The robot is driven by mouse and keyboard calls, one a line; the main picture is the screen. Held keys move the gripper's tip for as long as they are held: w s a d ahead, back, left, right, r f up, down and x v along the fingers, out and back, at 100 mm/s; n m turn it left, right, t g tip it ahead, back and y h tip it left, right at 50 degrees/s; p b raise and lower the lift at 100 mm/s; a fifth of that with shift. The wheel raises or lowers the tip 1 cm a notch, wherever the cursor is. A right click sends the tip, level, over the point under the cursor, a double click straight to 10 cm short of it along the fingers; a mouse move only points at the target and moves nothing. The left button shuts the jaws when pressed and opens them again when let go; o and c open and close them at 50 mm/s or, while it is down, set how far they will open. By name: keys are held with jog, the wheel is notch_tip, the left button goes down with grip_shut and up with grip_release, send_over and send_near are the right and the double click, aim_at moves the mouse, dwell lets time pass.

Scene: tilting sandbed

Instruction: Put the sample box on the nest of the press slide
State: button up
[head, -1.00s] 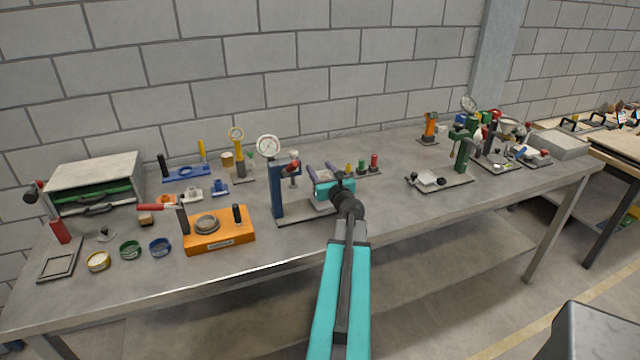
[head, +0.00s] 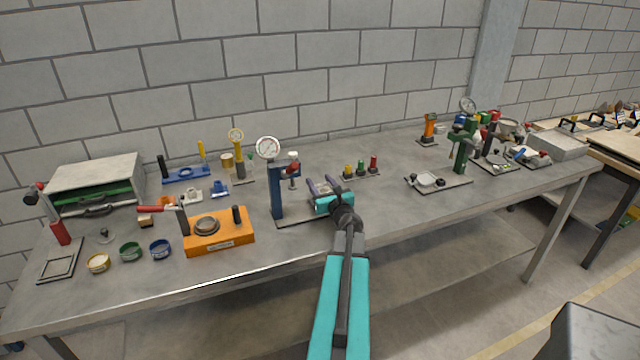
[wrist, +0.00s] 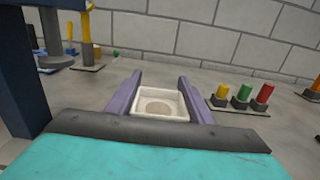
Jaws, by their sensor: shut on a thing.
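The sample box (wrist: 160,118) is a small white square open tray with a pale round patch inside. My gripper (wrist: 158,98) is shut on it, with a purple finger along each side. In the head view my gripper (head: 321,191) is low over the right part of the base plate (head: 288,223) of a dark blue press (head: 276,188) with a round dial. The press post (wrist: 22,75) stands at the left of the wrist view, apart from the box. The nest of its slide is not clearly visible; my gripper and wrist hide that area.
Several coloured pegs (head: 361,168) stand right of my gripper. An orange fixture (head: 228,241) stands left of the blue press. A green press (head: 462,152) stands farther right, with a pale tray (head: 428,181) on its plate.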

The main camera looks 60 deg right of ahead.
jog(key=shift+f, duration=0.35)
jog(key=o, duration=1.2)
jog(key=shift+o, duration=0.2)
jog(key=shift+r, duration=0.25)
jog(key=shift+s+a+f, duration=0.1)
jog(key=shift+s+a, duration=0.1)
jog(key=shift+s, duration=0.05)
jog(key=shift+b+v, duration=1.3)
jog(key=shift+v, duration=2.95)
jog(key=shift+s+a+p, duration=0.1)
jog(key=shift+s+p, duration=0.05)
jog(key=shift+p, duration=0.3)
jog(key=shift+p+v, duration=1.2)
jog(key=shift+p, duration=0.4)
